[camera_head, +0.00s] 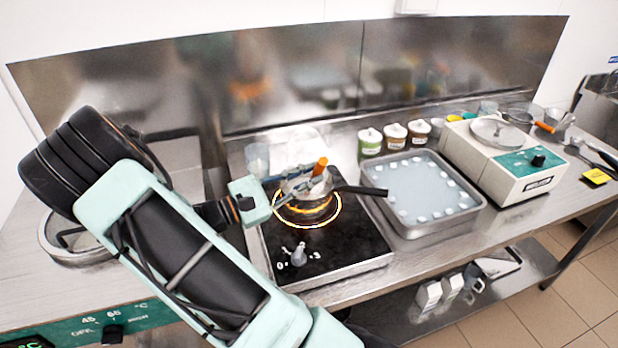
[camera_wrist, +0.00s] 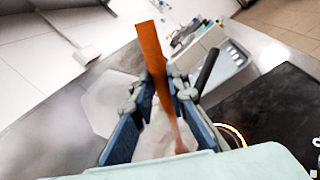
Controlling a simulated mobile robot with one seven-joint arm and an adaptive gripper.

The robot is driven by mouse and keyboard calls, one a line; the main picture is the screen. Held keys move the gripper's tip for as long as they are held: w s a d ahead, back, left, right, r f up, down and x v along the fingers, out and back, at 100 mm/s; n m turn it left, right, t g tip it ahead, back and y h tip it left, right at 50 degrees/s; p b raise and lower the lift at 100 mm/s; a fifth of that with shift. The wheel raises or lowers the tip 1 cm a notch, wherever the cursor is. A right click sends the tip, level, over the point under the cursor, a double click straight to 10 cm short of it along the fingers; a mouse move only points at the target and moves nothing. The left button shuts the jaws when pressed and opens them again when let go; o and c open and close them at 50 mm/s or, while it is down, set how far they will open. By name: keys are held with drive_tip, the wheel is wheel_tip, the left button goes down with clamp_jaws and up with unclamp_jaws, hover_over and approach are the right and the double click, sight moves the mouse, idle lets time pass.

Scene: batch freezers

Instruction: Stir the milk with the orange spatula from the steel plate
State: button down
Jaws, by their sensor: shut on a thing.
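The orange spatula (camera_wrist: 152,60) stands between my fingers in the wrist view, and its orange handle (camera_head: 319,167) shows above the pot in the head view. My gripper (camera_wrist: 158,88) is shut on the spatula; in the head view my gripper (camera_head: 290,195) is at the left side of the pot. The small steel pot (camera_head: 303,187) with a dark handle sits on the glowing ring of the black hob (camera_head: 345,250). The milk cannot be made out clearly; the spatula's lower end is hidden in the head view.
Right of the hob is a steel tray (camera_head: 470,213) with white pieces around a pale sheet. Several lidded jars (camera_head: 370,142) stand behind it. A cream machine (camera_head: 500,165) is further right. A steel backsplash (camera_head: 290,80) closes the rear.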

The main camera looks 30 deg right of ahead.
sight(321, 160)
drive_tip(key=s+r+p, duration=0.1)
drive_tip(key=r+p, duration=0.1)
drive_tip(key=s+r+p, duration=0.1)
drive_tip(key=r+p, duration=0.1)
drive_tip(key=s+a+r+p, duration=0.1)
drive_tip(key=r+p, duration=0.1)
drive_tip(key=shift+s+r, duration=0.2)
drive_tip(key=shift+s, duration=0.05)
drive_tip(key=shift+s+a+r, duration=0.1)
drive_tip(key=shift+s+r, duration=0.5)
drive_tip(key=shift+r, duration=0.25)
idle(0.6)
drive_tip(key=shift+r, duration=2.5)
